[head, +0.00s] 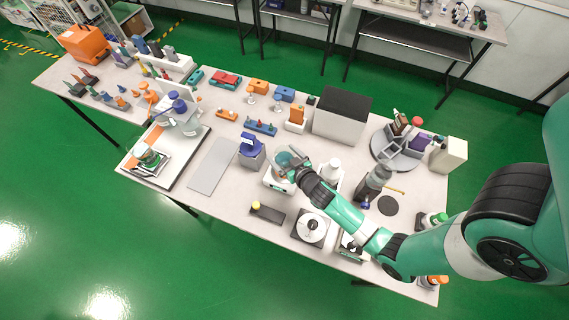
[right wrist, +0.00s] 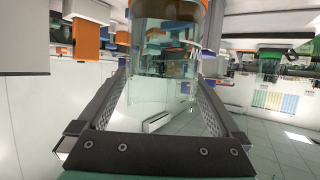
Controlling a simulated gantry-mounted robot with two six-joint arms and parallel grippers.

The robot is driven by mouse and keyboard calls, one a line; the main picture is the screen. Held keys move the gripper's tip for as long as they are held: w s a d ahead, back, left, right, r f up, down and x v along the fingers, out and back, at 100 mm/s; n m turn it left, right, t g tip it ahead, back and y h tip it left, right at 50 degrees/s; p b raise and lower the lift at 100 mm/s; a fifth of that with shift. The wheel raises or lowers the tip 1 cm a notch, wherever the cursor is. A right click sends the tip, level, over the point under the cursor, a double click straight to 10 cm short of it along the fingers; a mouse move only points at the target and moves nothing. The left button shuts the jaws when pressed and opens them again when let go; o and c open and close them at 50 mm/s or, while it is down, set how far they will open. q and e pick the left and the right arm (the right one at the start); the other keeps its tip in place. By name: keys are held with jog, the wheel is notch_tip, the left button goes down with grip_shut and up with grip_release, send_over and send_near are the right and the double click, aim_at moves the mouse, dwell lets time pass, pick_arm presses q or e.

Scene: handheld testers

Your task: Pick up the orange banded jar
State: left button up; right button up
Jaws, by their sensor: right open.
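The orange banded jar (right wrist: 160,62) fills the upper middle of the right wrist view. It is clear glass with brown at its top and some orange there. My right gripper (right wrist: 163,85) is open, with one finger on each side of the jar; whether either finger touches the glass I cannot tell. In the head view the jar (head: 282,158) shows as a small greenish glass shape at the tip of my right gripper (head: 292,166), above a white device (head: 277,182). The gripper partly hides it. My left gripper is not in view.
A blue-topped grey container (head: 251,151) stands just left of the device, and a white bottle (head: 331,167) close to its right. A grey box (head: 342,115) stands behind. A grey carousel (head: 397,150) is at the right. A flat grey mat (head: 213,165) lies clear at the left.

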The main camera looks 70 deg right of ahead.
jog(key=shift+x, duration=1.1)
jog(key=shift+r, duration=0.1)
grip_shut()
